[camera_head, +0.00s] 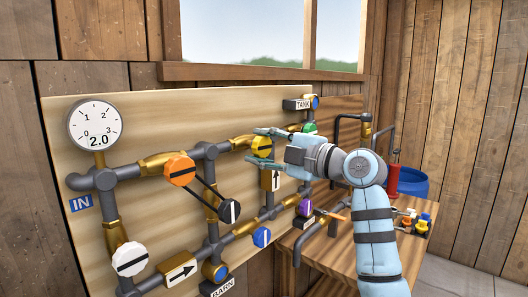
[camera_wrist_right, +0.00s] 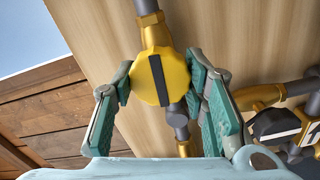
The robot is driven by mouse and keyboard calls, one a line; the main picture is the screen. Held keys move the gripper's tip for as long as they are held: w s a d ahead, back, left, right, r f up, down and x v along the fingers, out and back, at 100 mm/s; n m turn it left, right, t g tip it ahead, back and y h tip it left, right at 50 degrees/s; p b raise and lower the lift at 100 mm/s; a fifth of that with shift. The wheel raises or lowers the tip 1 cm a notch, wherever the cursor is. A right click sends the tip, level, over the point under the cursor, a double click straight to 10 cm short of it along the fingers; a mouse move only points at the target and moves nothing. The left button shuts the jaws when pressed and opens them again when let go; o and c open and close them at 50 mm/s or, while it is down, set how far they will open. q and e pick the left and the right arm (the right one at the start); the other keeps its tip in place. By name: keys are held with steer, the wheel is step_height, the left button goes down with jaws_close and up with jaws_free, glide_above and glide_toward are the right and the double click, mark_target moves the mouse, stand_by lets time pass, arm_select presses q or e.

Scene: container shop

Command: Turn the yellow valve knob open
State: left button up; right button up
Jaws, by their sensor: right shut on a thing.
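The yellow valve knob (camera_head: 262,147) sits on the upper pipe run of the panel, right of the orange knob. It has a black stripe across its face. My right gripper (camera_head: 256,144) reaches it from the right, one finger above and one below the knob. In the right wrist view the yellow knob (camera_wrist_right: 170,78) is between the two fingers of my right gripper (camera_wrist_right: 160,82), which is shut on it. There the stripe runs roughly along the line of the pipe. My left gripper is not in view.
A green knob (camera_head: 309,128) is close to my right wrist. A gauge (camera_head: 95,124) reads 2.0. A wooden bench (camera_head: 345,262) with a blue tub (camera_head: 411,184) stands right.

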steer(key=shift+n, duration=0.5)
steer(key=o, duration=1.2)
steer(key=shift+w, duration=0.1)
steer(key=v, duration=1.2)
steer(key=shift+a, duration=0.1)
